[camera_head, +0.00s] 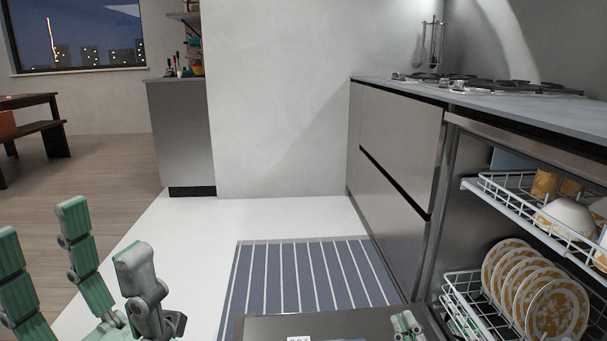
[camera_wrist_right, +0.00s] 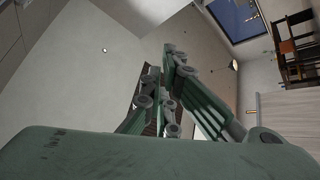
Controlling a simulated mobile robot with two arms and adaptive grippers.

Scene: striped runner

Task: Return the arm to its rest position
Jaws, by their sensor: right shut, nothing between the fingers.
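My right gripper (camera_head: 407,324) shows at the bottom edge of the head view, above the open dishwasher door. Its pale green fingertips are close together, with nothing visible between them; the rest of that arm is out of the frame. In the right wrist view, its green fingers (camera_wrist_right: 170,85) are closed against the background of a bare wall, and no object is held. My left gripper (camera_head: 70,235) is at the lower left of the head view, fingers pointing up, spread apart and empty.
The dishwasher door (camera_head: 335,326) is folded down at the bottom. Its upper rack (camera_head: 500,196) holds bowls and cups; its lower rack (camera_head: 462,300) holds several patterned plates. A striped runner (camera_head: 310,275) lies before the cabinets (camera_head: 385,200). The counter (camera_head: 420,88) runs along the right.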

